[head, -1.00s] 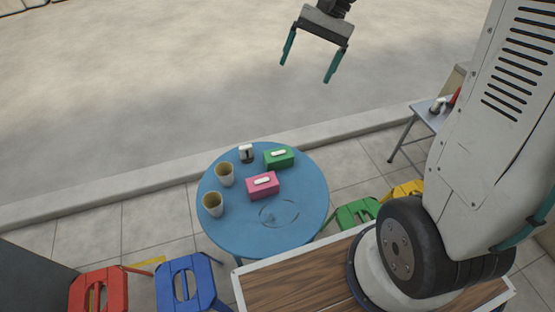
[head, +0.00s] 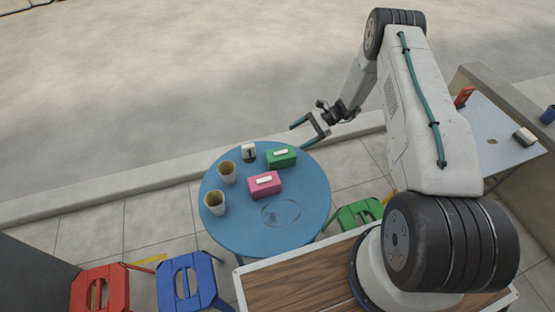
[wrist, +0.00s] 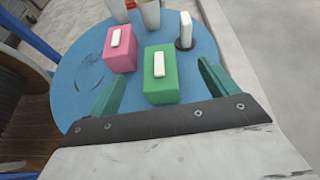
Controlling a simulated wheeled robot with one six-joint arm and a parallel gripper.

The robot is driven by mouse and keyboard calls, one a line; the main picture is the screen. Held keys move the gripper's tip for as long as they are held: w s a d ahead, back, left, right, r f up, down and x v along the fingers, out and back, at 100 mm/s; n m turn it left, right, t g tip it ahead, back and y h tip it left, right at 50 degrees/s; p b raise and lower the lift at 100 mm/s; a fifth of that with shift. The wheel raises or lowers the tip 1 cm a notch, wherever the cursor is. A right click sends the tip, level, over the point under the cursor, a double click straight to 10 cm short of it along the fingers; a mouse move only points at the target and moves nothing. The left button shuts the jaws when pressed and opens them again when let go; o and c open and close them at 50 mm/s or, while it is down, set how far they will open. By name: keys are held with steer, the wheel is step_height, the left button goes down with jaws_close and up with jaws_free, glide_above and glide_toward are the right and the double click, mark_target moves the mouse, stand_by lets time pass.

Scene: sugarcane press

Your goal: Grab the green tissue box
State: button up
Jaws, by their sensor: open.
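The green tissue box (head: 281,158) sits on the round blue table (head: 235,235), near its back right edge, with a white tissue on top. In the wrist view the green tissue box (wrist: 160,78) lies ahead between my two teal fingers. My gripper (head: 299,135) is open and empty, above and to the right of the box in the head view. In the wrist view my gripper (wrist: 160,85) has its fingers spread wider than the box, and it looks apart from it.
A pink tissue box (head: 264,185) stands close to the green one. Two beige cups (head: 227,172) and a small white-and-dark item (head: 248,152) are also on the table. Red and blue stools (head: 188,284) stand at the front left. A green stool (head: 358,213) stands at the right.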

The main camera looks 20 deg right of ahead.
mark_target(287, 152)
steer(key=shift+m+t, duration=0.3)
steer(key=shift+m, duration=0.2)
steer(key=f, duration=0.4)
steer(key=shift+s+d, duration=0.2)
steer(key=shift+s, duration=0.1)
steer(key=shift+a+f+y, duration=0.15)
steer(key=shift+f+y, duration=0.15)
steer(key=x, duration=0.7)
steer(key=shift+s+a+f, duration=0.2)
steer(key=shift+f, duration=0.05)
steer(key=c, duration=1.1)
